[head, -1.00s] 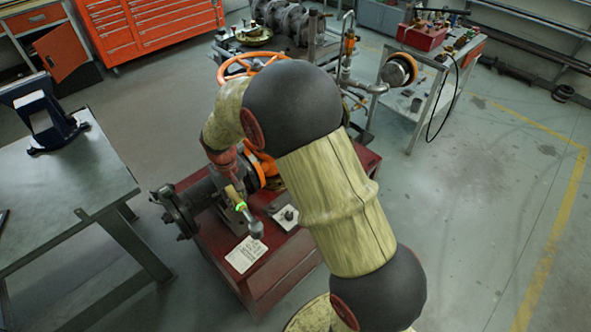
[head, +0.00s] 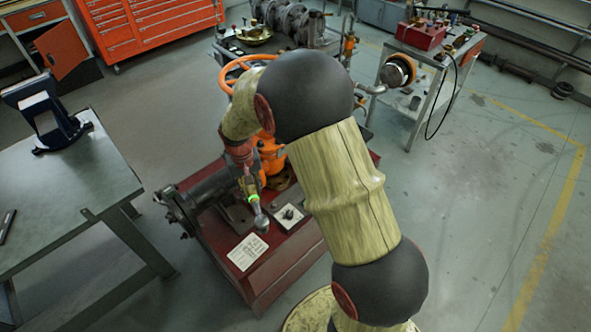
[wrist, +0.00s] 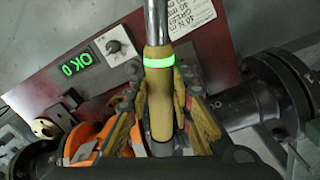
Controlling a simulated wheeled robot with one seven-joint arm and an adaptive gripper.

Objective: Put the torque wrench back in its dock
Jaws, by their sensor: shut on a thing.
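The torque wrench (wrist: 158,105) has a yellow handle, a glowing green ring and a metal shaft. My gripper (wrist: 160,98) is shut on its handle, one finger on each side. In the head view the wrench (head: 256,209) hangs over the red bench, head end down toward the picture's front, below my gripper (head: 249,180). Whether it touches anything cannot be told. A dark blue stand with a pale front (head: 44,115) is on the left table, apart from the wrench; it may be the dock.
The red bench (head: 284,275) carries the gate valve, a printed card (head: 247,252) and a box with a knob (head: 289,216). A green "OK 0" display (wrist: 78,63) glows. A dark flange (wrist: 268,93) is close right of my gripper. The left table (head: 85,180) is mostly clear.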

